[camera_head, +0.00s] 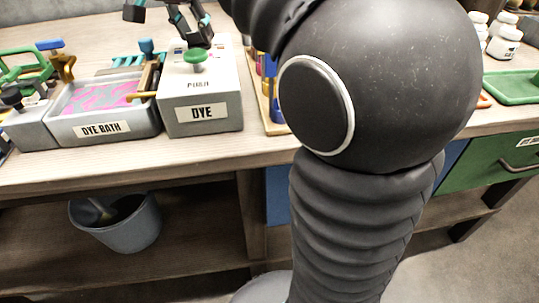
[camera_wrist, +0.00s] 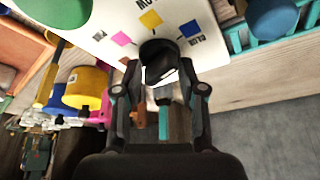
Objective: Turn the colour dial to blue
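The colour dial (camera_wrist: 160,52) is a dark round knob on a white panel (camera_wrist: 108,16) in the wrist view. Pink, yellow and blue colour squares surround it: pink (camera_wrist: 122,39) at left, yellow (camera_wrist: 150,19) above, blue (camera_wrist: 190,28) at right. My gripper (camera_wrist: 160,68) has one finger on each side of the dial, with no clear gap visible; I cannot tell whether they press on it. The dial's pointer direction is unclear. In the head view my gripper (camera_head: 192,28) is at the top, beyond the green push knob; the dial is hidden there.
The dye box (camera_head: 203,92) with a green push knob (camera_head: 195,57) stands in front of my gripper. The dye bath (camera_head: 103,112), holding pink swirls, is left of it. A blue knob and teal rack (camera_wrist: 275,22) lie near the panel. My arm hides the middle bench.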

